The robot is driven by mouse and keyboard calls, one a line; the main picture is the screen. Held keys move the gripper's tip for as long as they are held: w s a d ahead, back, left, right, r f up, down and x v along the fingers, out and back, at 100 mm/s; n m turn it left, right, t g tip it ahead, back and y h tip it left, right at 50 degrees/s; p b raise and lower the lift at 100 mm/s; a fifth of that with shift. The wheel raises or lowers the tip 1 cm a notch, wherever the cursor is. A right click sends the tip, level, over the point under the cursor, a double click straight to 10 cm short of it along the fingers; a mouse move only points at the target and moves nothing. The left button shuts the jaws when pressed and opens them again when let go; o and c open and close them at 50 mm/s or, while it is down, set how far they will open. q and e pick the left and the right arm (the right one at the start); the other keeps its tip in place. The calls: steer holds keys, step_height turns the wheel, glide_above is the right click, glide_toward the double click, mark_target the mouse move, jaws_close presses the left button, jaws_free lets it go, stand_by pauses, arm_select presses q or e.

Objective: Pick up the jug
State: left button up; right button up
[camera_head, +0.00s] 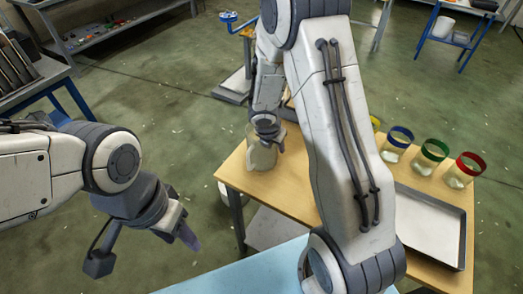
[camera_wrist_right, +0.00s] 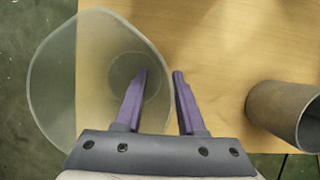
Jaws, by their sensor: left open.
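The jug (camera_head: 261,156) is a translucent, whitish vessel standing at the left end of the wooden table. In the right wrist view the jug (camera_wrist_right: 62,90) is seen from above, with its wide rim and round base. My right gripper (camera_wrist_right: 161,74) is open, with a gap between its purple fingers. One finger overlaps the jug's opening and the other lies just outside its right rim; I cannot tell whether either touches. In the head view my right gripper (camera_head: 268,130) is over the jug. My left gripper (camera_head: 188,238) is open and empty, away from the table.
Beakers with blue (camera_head: 398,143), green (camera_head: 431,157) and red (camera_head: 465,169) rims stand behind a metal tray (camera_head: 430,228). My right arm hides the table's middle.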

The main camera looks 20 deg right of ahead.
jaws_close()
stand_by(1.4)
